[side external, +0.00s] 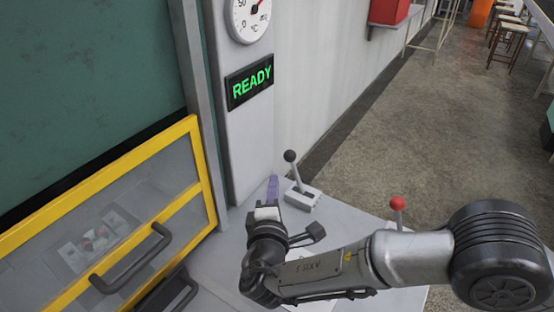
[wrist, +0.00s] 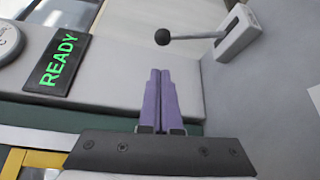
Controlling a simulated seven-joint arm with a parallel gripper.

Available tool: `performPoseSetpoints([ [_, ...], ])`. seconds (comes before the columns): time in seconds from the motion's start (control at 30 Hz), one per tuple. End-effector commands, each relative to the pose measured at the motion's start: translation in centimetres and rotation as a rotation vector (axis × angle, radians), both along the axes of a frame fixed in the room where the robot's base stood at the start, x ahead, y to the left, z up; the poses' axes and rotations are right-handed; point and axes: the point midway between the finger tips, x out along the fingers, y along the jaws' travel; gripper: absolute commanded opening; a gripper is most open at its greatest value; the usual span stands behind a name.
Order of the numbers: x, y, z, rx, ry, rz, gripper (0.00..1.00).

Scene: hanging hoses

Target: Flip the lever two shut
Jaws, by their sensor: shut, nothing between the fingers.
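A lever with a black ball knob (side external: 290,156) rises from a light grey base (side external: 303,197) on the table, behind my gripper in the side external view. In the wrist view the black knob (wrist: 163,37) and its rod extend left from the base (wrist: 238,32), beyond my fingertips and apart from them. A second lever with a red knob (side external: 397,202) stands to the right; my arm hides its base. I cannot tell which lever is number two. My gripper (side external: 272,183) has purple fingers pressed together and empty; they also show in the wrist view (wrist: 159,75).
A lit READY sign (side external: 250,85) and a round gauge (side external: 250,18) are on the grey column. A yellow-framed clear door (side external: 150,215) with a dark handle (side external: 132,258) stands to the left. The table top (side external: 345,208) around the black-knobbed lever is bare.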

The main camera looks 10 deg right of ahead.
Motion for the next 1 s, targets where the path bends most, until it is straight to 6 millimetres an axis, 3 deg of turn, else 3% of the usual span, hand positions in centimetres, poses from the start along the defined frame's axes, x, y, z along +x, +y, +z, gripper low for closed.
performPoseSetpoints([
  [0.27, 0.6, -0.2, -0.1, 0.001, 0.000, -0.002, 0.00],
  [0.7, 7.3, -2.1, -0.7, 0.001, 0.000, -0.004, 0.00],
  [1.0, 9.6, -2.7, -0.9, 0.000, 0.001, -0.002, 0.00],
])
